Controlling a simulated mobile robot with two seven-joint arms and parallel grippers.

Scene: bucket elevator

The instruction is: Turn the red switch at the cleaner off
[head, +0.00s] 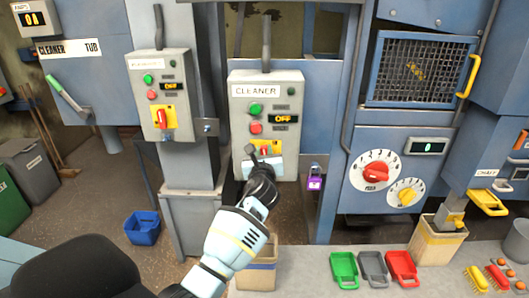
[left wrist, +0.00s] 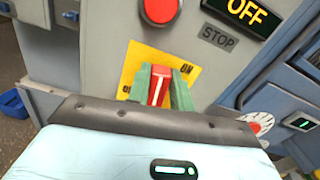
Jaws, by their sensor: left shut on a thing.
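The cleaner's grey control box (head: 265,105) hangs in the middle of the head view, labelled CLEANER. Its red switch (left wrist: 157,88) sits on a yellow plate (left wrist: 135,66) low on the box, and its white line runs nearly upright in the left wrist view. ON shows at the plate's right; the left marking is partly hidden. My left gripper (left wrist: 160,84) is shut on the red switch, one green finger pad on each side. In the head view my left gripper (head: 263,158) covers much of the plate. The box's display (head: 283,119) reads OFF. My right gripper is not visible.
A similar box (head: 163,90) with its own red switch stands to the left. A purple padlock (head: 315,180) hangs close to the right. A dial panel (head: 380,170) is farther right. Green, grey and red scoops (head: 373,268) lie on the bench below.

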